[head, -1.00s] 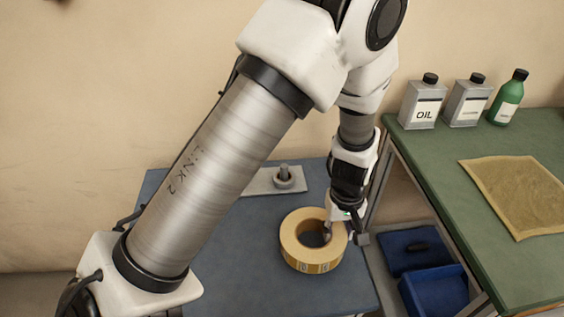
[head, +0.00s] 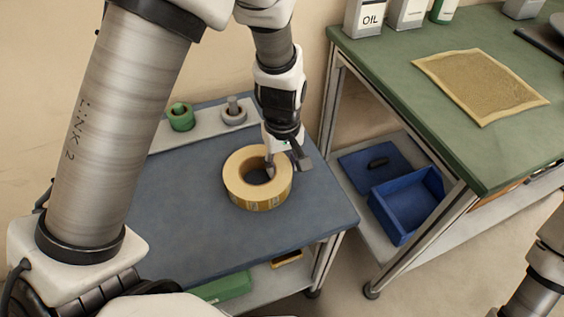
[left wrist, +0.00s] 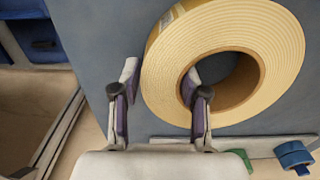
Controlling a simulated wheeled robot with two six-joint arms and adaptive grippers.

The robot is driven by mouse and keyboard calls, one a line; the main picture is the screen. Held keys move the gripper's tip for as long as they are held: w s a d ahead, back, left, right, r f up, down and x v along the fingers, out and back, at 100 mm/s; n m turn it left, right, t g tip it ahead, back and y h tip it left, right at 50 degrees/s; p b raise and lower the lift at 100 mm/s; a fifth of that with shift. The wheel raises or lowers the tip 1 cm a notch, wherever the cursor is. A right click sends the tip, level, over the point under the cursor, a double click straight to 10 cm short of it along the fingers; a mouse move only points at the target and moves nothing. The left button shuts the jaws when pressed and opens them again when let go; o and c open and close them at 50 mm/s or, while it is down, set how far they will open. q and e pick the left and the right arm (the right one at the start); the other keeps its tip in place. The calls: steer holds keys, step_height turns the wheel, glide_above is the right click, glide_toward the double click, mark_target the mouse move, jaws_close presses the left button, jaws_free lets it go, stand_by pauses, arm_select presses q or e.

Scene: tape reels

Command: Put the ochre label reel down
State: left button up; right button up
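The ochre label reel (head: 238,178) lies flat on the blue-grey table top (head: 190,215), near the table's right side. My left gripper (head: 287,166) is over the reel's right side in the head view. In the left wrist view the reel (left wrist: 235,25) fills the upper right. There my left gripper (left wrist: 162,88) straddles the reel's ring, one finger in the hole and the other outside. Small gaps show between both fingers and the ring, so it is open. My right gripper is out of view.
A pale strip at the table's back holds a green reel (head: 181,118) and a grey one (head: 234,113). To the right, a green-topped bench (head: 450,125) carries bottles and a tan mat (head: 480,85). A blue bin (head: 407,205) sits on its lower shelf. The table's front left is clear.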

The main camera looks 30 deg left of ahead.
arm_select(q)
steer(key=shift+o, duration=0.3)
steer(key=shift+r, duration=0.1)
step_height(320, 180, up, 12)
steer(key=p, duration=0.3)
